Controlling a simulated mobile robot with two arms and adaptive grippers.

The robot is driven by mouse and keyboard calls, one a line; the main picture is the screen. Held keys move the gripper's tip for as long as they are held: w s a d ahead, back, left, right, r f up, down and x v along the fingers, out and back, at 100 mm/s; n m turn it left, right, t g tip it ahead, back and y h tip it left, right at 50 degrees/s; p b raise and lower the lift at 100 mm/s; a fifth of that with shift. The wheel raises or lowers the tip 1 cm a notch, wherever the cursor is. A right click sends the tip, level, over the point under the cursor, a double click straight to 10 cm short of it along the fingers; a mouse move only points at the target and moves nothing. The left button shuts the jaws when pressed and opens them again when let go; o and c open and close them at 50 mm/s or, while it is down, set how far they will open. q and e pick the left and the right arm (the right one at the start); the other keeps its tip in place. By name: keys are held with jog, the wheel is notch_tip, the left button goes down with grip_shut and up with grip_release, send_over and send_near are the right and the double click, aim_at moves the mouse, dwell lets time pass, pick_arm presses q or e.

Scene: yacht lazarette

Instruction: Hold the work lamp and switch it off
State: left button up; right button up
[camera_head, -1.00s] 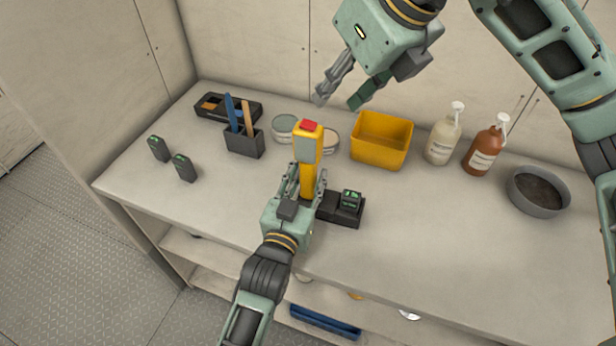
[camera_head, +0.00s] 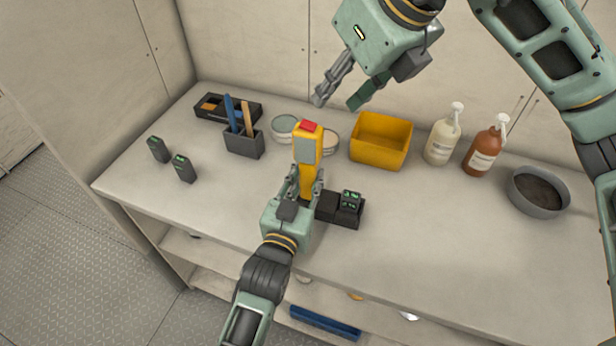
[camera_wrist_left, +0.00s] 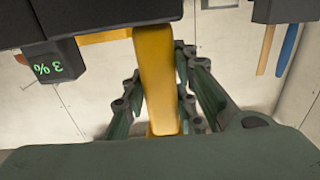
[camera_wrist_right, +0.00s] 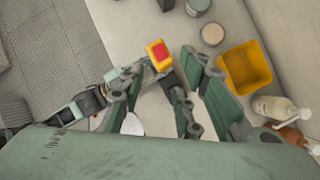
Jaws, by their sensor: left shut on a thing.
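The work lamp (camera_head: 307,160) is yellow with a grey panel and a red button (camera_head: 309,126) on top. It stands upright above the counter's middle. My left gripper (camera_head: 306,186) is shut on its lower part; the left wrist view shows the yellow body (camera_wrist_left: 157,75) between the fingers (camera_wrist_left: 165,105). My right gripper (camera_head: 340,90) is open and empty, above and behind the lamp to the right. In the right wrist view the lamp's top (camera_wrist_right: 158,54) with its red button shows beyond the open fingers (camera_wrist_right: 185,85). I cannot tell whether the lamp is lit.
A black charger (camera_head: 330,208) with a battery stands right of the lamp. A pen holder (camera_head: 245,142), round tins (camera_head: 284,127), a yellow bin (camera_head: 381,140), two pump bottles (camera_head: 462,145) and a grey bowl (camera_head: 538,190) line the back. The front right counter is clear.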

aim_at(304, 121)
jog(key=c, duration=0.4)
jog(key=shift+a+n, duration=0.25)
jog(key=shift+n, duration=0.35)
jog(key=shift+c, duration=0.7)
jog(key=n, duration=0.1)
jog(key=a+n, duration=0.1)
jog(key=n, duration=0.1)
jog(key=shift+a+f+g, duration=0.1)
jog(key=shift+f+g, duration=0.1)
jog(key=shift+g, duration=0.2)
grip_shut()
jog(key=w+a+r+n+g+h, duration=0.1)
jog(key=w+a+n+h, duration=0.1)
jog(key=n, duration=1.1)
jog(key=w+a+n+h, duration=0.2)
jog(key=n, duration=1.1)
jog(key=shift+s+d+f, duration=0.1)
jog(key=shift+d+f, duration=0.05)
jog(key=shift+f, duration=1.45)
jog(key=shift+d+f, duration=0.1)
jog(key=shift+f, duration=1.45)
